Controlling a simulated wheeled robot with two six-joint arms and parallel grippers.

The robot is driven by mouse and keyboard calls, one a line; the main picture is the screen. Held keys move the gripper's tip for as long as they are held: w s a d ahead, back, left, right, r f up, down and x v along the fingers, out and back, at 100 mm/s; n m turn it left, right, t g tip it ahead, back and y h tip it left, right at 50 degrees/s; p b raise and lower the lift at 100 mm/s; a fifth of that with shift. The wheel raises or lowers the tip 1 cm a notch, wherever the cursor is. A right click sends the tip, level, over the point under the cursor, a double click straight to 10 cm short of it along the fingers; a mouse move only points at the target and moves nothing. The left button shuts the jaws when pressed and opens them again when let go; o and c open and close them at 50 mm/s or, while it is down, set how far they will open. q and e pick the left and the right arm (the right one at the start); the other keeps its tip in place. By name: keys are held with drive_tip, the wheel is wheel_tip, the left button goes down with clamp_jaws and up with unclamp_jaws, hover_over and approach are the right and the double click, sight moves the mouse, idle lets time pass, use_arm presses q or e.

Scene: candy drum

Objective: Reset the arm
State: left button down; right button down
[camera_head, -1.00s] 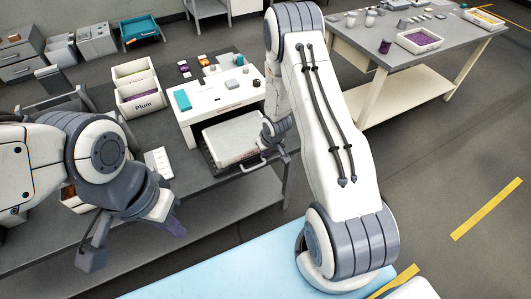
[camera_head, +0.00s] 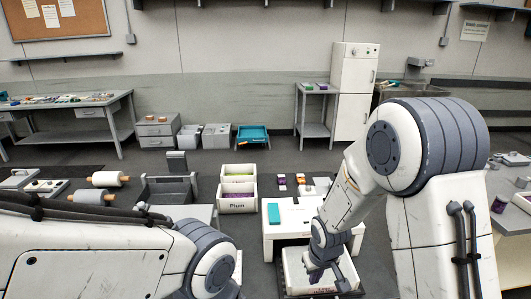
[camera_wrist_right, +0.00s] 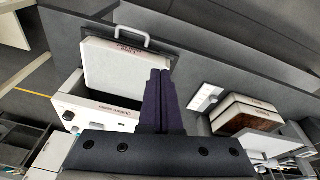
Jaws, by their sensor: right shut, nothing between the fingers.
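My right gripper (camera_head: 327,272) is in front of the white machine (camera_head: 290,232), over its pulled-out white drawer (camera_head: 296,276). In the right wrist view my right gripper's dark fingers (camera_wrist_right: 161,72) are pressed together with nothing between them.
A bin marked Plum (camera_head: 237,205) stands left of the machine, with a teal block (camera_head: 273,212) on the machine top. A side table (camera_head: 315,92), a white cabinet (camera_head: 352,100) and a sink (camera_head: 410,90) stand along the back. Floor is open behind the bench.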

drive_tip(key=s+a+r+n+g, duration=0.1)
drive_tip(key=s+r, duration=0.3)
drive_tip(key=s, duration=0.4)
drive_tip(key=s+a+r+n+b, duration=0.1)
drive_tip(key=s+a+r, duration=0.3)
drive_tip(key=s, duration=0.4)
drive_tip(key=s+a+r+n+g+y, duration=0.1)
drive_tip(key=s+a+r+n, duration=0.1)
drive_tip(key=s, duration=0.5)
wheel_tip(320, 180, up, 2)
drive_tip(key=shift+s+a+r+g, duration=0.3)
drive_tip(key=shift+s+a, duration=0.1)
drive_tip(key=shift+a, duration=0.35)
